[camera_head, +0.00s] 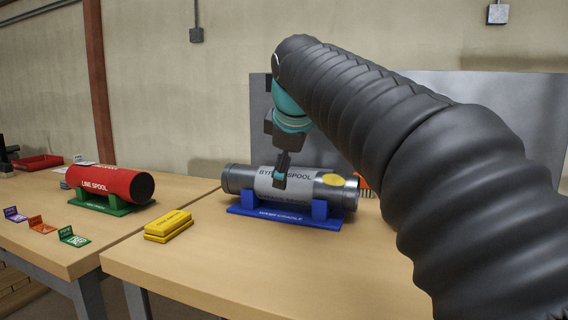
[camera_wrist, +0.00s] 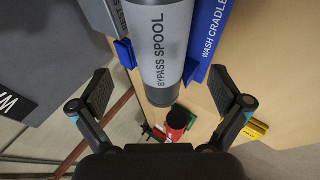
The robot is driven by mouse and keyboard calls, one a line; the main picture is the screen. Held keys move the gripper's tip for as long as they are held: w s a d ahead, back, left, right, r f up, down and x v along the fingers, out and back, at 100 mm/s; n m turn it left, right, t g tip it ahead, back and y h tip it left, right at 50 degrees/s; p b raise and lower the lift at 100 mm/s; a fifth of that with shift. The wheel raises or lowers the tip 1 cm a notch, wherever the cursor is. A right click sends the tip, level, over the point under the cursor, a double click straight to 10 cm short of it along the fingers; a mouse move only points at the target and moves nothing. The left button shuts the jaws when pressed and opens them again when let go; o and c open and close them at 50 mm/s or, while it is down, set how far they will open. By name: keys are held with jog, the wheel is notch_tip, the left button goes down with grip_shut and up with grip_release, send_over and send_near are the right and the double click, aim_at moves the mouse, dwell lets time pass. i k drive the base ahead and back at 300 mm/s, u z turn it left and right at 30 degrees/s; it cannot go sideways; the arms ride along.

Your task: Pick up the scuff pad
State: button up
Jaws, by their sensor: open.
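I cannot make out anything labelled as the scuff pad. Two yellow blocks (camera_head: 168,226) lie stacked on the near table, left of the blue cradle; their lettering is too small to read. They show partly in the wrist view (camera_wrist: 256,129), beyond the right finger. My gripper (camera_head: 281,178) is in front of the grey bypass spool (camera_head: 238,178) in the head view. In the wrist view my gripper (camera_wrist: 162,92) is open, its fingers wide apart with nothing between them. The spool lies ahead of the fingers. A yellow disc (camera_head: 334,180) is on the spool's right part.
The spool rests on a blue wash cradle (camera_head: 290,218). A red line spool (camera_head: 100,183) sits on a green cradle (camera_head: 112,207) on the left table. Small coloured signs (camera_head: 42,224) stand there. An orange object (camera_head: 365,187) is partly hidden behind my arm. The near table front is clear.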

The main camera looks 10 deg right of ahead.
aim_at(162, 230)
jog(key=k, duration=1)
